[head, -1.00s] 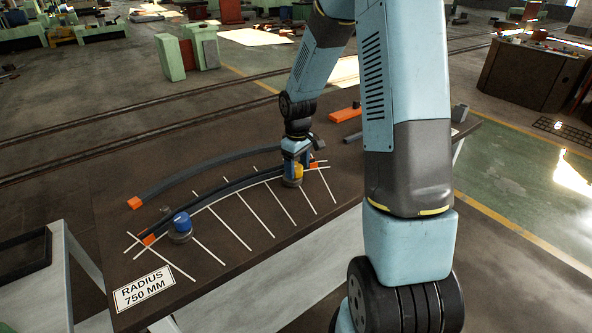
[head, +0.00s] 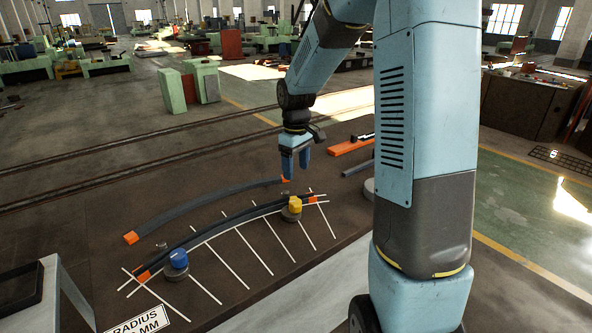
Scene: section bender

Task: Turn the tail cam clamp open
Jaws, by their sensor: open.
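A yellow cam clamp (head: 295,205) stands on a round grey base at the right end of the dark curved bar (head: 240,217). A blue cam clamp (head: 178,258) stands on a similar base at the bar's left end. The frames do not label which one is the tail clamp. Both lie by white layout lines on the dark table. My gripper (head: 295,171) is open and empty, fingers pointing down, a little above and apart from the yellow clamp. The exact angle of the yellow clamp's lever is too small to tell.
A second curved bar (head: 200,208) with orange ends lies behind the first. An orange tool (head: 350,147) and a grey bar (head: 357,168) lie to the right of my gripper. A "RADIUS" sign (head: 140,322) is at the front left.

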